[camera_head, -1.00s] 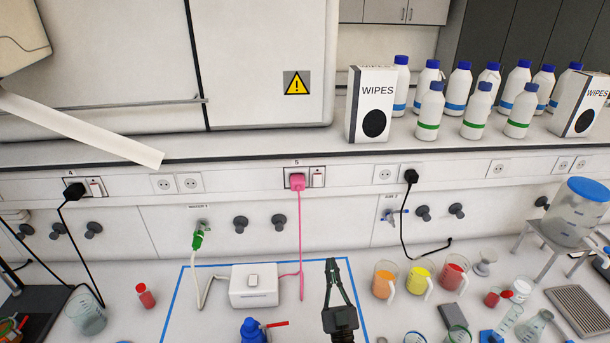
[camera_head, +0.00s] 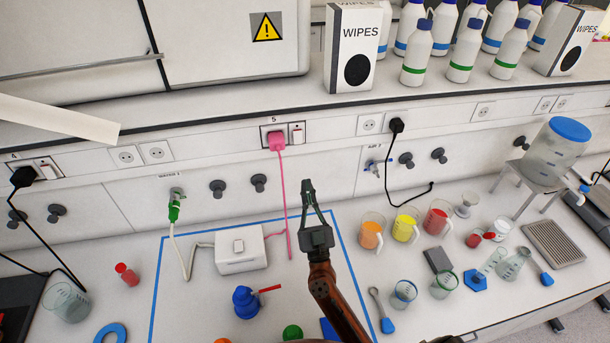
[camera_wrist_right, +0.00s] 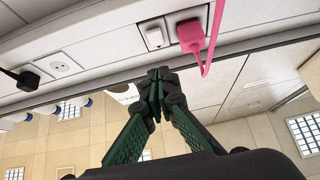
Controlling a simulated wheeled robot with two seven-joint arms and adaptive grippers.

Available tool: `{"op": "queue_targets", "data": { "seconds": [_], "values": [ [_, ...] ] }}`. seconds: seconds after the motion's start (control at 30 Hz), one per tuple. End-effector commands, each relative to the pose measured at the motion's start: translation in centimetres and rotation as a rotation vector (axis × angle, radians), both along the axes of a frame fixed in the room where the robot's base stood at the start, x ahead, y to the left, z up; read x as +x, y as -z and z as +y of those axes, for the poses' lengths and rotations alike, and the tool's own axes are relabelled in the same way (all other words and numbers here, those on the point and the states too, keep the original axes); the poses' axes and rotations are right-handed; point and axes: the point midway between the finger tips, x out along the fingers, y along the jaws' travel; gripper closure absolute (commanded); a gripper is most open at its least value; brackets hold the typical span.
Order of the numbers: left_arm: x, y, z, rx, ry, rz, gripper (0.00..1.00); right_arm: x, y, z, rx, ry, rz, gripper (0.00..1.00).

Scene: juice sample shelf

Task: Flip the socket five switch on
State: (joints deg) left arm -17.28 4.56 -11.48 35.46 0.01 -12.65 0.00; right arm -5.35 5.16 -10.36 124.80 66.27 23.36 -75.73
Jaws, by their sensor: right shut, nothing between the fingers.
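The socket five switch (camera_head: 297,133) is a white rocker in a dark-framed panel under the label 5, on the bench's back strip. The pink plug (camera_head: 276,140) sits in the socket just left of it, with its cord hanging down. In the right wrist view, the switch (camera_wrist_right: 154,36) and the pink plug (camera_wrist_right: 190,36) appear beyond the fingertips. I cannot tell the switch's position. My right gripper (camera_head: 307,183) is below the switch and apart from it, pointing up at the wall. Its fingers (camera_wrist_right: 158,92) are shut and empty. My left gripper is not in view.
The pink cord (camera_head: 286,205) hangs close left of my right gripper. A white box (camera_head: 240,250) and a blue flask (camera_head: 246,302) stand left of my arm. Beakers of coloured liquid (camera_head: 404,226) stand to the right. A black plug (camera_head: 397,126) is farther right.

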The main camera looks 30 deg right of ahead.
Motion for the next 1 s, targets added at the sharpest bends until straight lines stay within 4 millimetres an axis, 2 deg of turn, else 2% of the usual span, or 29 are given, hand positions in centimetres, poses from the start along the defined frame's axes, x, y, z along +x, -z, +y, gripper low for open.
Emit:
{"op": "queue_targets", "data": {
  "seconds": [0.03,0.13,0.4,0.5,0.7,1.0],
  "values": [
    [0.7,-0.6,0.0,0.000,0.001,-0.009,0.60,0.7,-1.0,-0.2,-0.002,0.001,-0.004,1.00],
    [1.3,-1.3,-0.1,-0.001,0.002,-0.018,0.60,2.2,-2.3,-0.6,-0.001,0.001,-0.005,1.00],
    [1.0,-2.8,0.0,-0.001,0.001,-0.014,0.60,6.4,-5.5,-1.8,-0.003,0.003,-0.003,1.00],
    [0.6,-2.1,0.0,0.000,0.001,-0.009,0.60,8.0,-4.9,-2.2,-0.004,0.003,-0.001,1.00],
    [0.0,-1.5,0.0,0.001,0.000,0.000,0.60,9.9,-4.6,-2.7,-0.001,0.002,-0.001,1.00],
    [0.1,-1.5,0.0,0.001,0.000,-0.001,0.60,10.3,-4.6,-2.8,-0.001,0.003,-0.001,1.00]
  ]
}}
